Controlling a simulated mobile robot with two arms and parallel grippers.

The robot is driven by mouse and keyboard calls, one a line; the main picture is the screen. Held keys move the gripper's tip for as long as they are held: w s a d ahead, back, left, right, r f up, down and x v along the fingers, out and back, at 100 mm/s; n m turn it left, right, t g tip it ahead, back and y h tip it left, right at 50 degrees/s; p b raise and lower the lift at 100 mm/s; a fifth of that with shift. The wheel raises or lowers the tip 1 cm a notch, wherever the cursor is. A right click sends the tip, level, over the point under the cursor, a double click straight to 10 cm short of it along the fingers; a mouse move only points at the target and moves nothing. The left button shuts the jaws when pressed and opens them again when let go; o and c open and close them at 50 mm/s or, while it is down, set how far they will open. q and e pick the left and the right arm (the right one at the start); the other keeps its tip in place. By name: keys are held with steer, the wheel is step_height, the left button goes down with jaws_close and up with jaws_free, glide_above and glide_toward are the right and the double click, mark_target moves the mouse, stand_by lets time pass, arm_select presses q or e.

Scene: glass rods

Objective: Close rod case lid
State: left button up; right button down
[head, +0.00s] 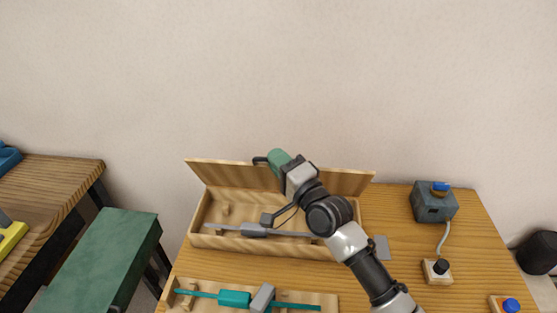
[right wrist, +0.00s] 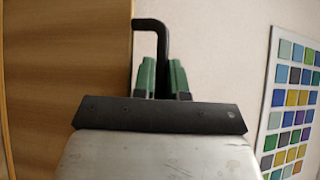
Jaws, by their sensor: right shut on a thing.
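The wooden rod case (head: 215,241) stands at the back of the table. Its lid (head: 222,173) stands up open along the back edge, leaning slightly back. A grey rod with a grey block (head: 254,230) lies inside. My right gripper (head: 277,158) is at the lid's upper edge, its green fingers shut on a dark bent handle (head: 259,160). In the right wrist view the handle (right wrist: 152,24) rises from between the green fingers (right wrist: 163,78) and bends left to the wooden lid (right wrist: 65,80). My right arm hides part of the case and lid. My left gripper is not in view.
A wooden tray (head: 330,298) with a teal rod (head: 234,298) lies in front of the case. A grey-blue box with a blue knob (head: 434,203) and a black-knobbed block (head: 437,270) stand at the right. A green bench (head: 100,260) is at the left.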

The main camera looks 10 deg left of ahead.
steer(key=c, duration=1.4)
jaws_free()
steer(key=shift+c, duration=0.2)
steer(key=shift+s, duration=0.1)
steer(key=b+v, duration=0.2)
steer(key=v, duration=0.8)
steer(key=shift+s+d+f, duration=0.15)
steer(key=shift+s+d, duration=0.05)
steer(key=shift+d, duration=0.05)
